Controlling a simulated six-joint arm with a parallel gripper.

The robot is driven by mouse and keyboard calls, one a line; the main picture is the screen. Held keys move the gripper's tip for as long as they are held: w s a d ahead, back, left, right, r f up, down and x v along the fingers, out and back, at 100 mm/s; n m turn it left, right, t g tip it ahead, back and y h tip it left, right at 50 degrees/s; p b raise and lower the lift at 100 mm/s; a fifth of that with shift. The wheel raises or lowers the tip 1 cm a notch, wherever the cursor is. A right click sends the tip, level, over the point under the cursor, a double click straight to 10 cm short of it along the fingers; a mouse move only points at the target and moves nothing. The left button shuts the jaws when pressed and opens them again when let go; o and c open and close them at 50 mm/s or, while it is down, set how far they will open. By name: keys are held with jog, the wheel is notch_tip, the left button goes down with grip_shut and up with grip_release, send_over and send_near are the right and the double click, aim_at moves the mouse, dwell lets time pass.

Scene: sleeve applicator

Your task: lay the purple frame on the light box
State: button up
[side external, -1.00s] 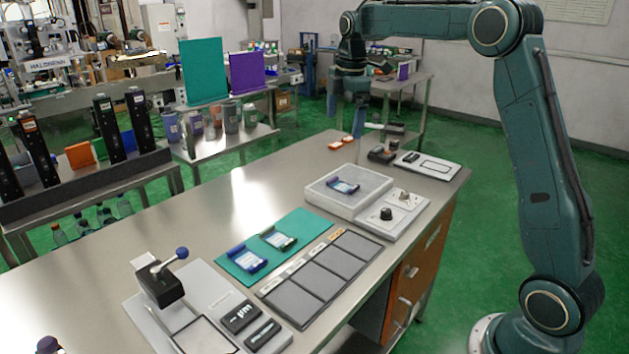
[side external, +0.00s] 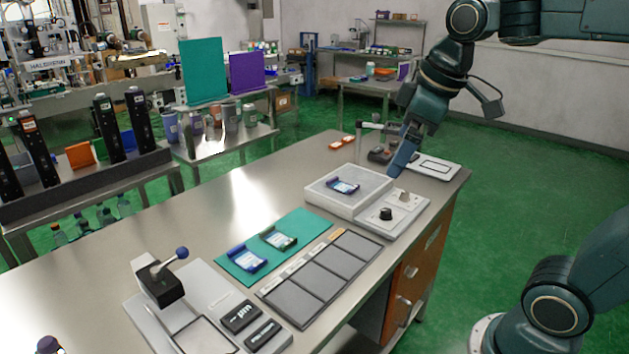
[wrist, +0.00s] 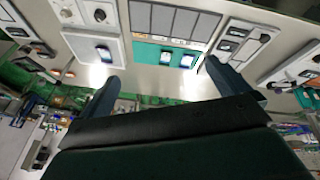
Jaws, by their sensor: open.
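A light box (side external: 320,195), pale with a raised rim, stands on the bench. A small blue-purple frame (side external: 343,186) with a pale insert lies flat on it, apart from my gripper; it also shows in the wrist view (wrist: 104,54). Two similar frames, one blue (side external: 247,258) and one dark green (side external: 278,240), lie on the green mat (side external: 304,226). My gripper (side external: 402,165) shows above the bench near the light box's right end. In the wrist view its two fingers (wrist: 161,74) are wide apart with nothing between them.
A control panel with a black knob (side external: 387,213) adjoins the light box. Grey pads (side external: 320,278) line the front edge. A lever device (side external: 165,278) stands front left. Small tools and a white plate (side external: 434,167) are at the far end. The bench's left middle is clear.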

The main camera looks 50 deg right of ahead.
jog(key=s+a+f+m+t, duration=0.1)
jog(key=s+f+m, duration=0.3)
jog(key=s, duration=0.5)
jog(key=shift+s+a+f, duration=0.4)
jog(key=shift+a+f, duration=0.45)
jog(key=shift+a, duration=0.05)
